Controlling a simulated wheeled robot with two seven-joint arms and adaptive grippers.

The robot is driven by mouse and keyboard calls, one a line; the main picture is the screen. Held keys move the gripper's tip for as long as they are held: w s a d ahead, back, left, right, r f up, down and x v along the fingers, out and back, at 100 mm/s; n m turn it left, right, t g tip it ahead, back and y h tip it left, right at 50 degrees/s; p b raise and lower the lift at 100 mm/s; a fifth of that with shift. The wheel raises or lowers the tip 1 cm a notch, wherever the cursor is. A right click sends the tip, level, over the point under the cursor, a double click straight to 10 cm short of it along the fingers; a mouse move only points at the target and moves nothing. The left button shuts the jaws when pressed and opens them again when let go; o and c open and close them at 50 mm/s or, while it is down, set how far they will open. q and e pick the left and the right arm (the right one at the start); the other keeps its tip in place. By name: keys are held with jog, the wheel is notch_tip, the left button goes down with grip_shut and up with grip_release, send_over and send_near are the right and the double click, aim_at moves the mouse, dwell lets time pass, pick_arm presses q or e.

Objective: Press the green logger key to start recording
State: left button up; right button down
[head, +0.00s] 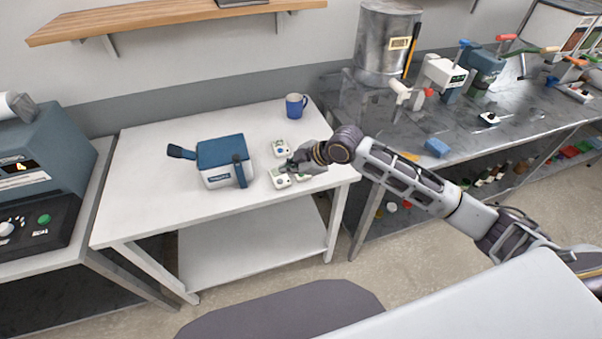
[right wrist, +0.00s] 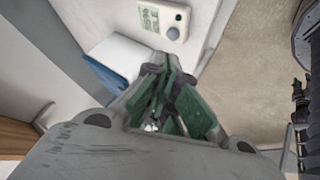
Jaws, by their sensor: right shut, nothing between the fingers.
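My right gripper (head: 291,164) reaches in from the right over the white table, its fingers closed and empty. Small white boxes sit around it: one (head: 282,148) just behind it and one (head: 279,179) in front of it, partly covered by the gripper. I cannot tell which of them is the logger, and no green key shows clearly. In the right wrist view the green-padded fingers (right wrist: 168,108) are together. A white box (right wrist: 163,18) with a pale display and a round grey knob lies beyond them. Whether the fingertips touch anything cannot be told. My left gripper is not in view.
A blue-and-white box (head: 223,161) with dark handles stands left of the gripper. A blue mug (head: 296,105) stands at the table's back right. The white table (head: 145,190) is clear at its left. A grey bench (head: 470,140) with several instruments is on the right.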

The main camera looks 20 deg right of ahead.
notch_tip(320, 180, up, 4)
jog(key=n, duration=0.1)
send_over(300, 177)
jog(key=shift+w+t, duration=0.1)
jog(key=shift+t, duration=0.2)
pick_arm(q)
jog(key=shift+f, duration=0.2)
pick_arm(e)
jog(key=shift+f, duration=0.15)
jog(key=shift+f+b, duration=2.25)
jog(key=shift+b, duration=0.35)
jog(key=shift+f+b, duration=0.35)
jog(key=shift+b, duration=0.05)
jog(key=shift+f+b, duration=0.4)
jog(key=shift+b, duration=0.05)
jog(key=shift+f, duration=1.2)
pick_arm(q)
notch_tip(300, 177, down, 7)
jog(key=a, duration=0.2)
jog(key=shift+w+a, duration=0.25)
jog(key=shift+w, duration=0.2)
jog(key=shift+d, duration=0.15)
